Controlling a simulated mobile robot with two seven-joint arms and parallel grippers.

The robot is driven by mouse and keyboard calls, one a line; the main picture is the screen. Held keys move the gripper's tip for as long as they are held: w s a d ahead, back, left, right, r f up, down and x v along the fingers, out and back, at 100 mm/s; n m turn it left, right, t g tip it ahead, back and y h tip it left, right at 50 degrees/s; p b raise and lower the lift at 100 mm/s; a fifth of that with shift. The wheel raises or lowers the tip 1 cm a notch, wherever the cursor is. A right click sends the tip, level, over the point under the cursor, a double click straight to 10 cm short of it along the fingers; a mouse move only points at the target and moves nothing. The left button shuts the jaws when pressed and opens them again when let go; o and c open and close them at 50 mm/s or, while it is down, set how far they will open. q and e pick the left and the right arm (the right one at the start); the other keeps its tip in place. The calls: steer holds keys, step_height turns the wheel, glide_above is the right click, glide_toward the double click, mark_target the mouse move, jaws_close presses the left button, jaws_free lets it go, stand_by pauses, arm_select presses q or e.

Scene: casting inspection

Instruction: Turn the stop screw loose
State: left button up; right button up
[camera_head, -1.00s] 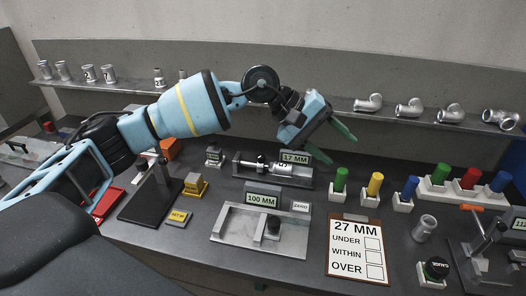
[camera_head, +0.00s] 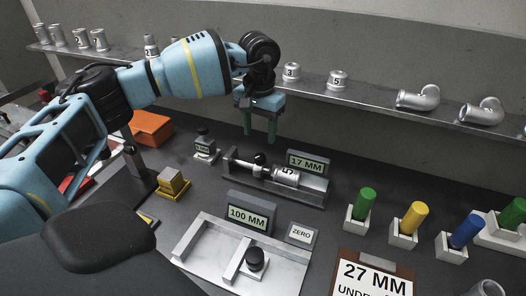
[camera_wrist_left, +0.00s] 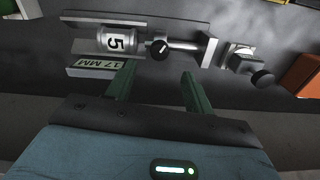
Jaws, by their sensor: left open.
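The 17 MM gauge (camera_head: 312,192) holds a silver casting marked 5 (camera_head: 286,176) lying on its side, with a silver rod beside it. A small black knob (camera_head: 260,159) stands on this gauge; in the left wrist view the knob (camera_wrist_left: 159,49) shows a white line. A second black knob (camera_head: 255,259) stands on the 100 MM slide fixture (camera_head: 201,233). Which knob is the stop screw I cannot tell. My left gripper (camera_head: 259,132) is open and empty, green fingers pointing down, above and behind the gauge. In the wrist view the gauge knob lies beyond the gap between its fingertips (camera_wrist_left: 157,74).
A shelf (camera_head: 375,101) with numbered castings and pipe elbows runs behind. A small block with a black knob (camera_head: 204,148) and an orange box (camera_head: 150,127) stand left of the gauge. Green, yellow and blue pegs stand in white holders at right, near the 27 MM board (camera_head: 372,278).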

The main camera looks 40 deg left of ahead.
mark_target(260, 156)
arm_select(q)
step_height(260, 156, down, 8)
steer(key=shift+r, duration=0.25)
steer(key=c, duration=1)
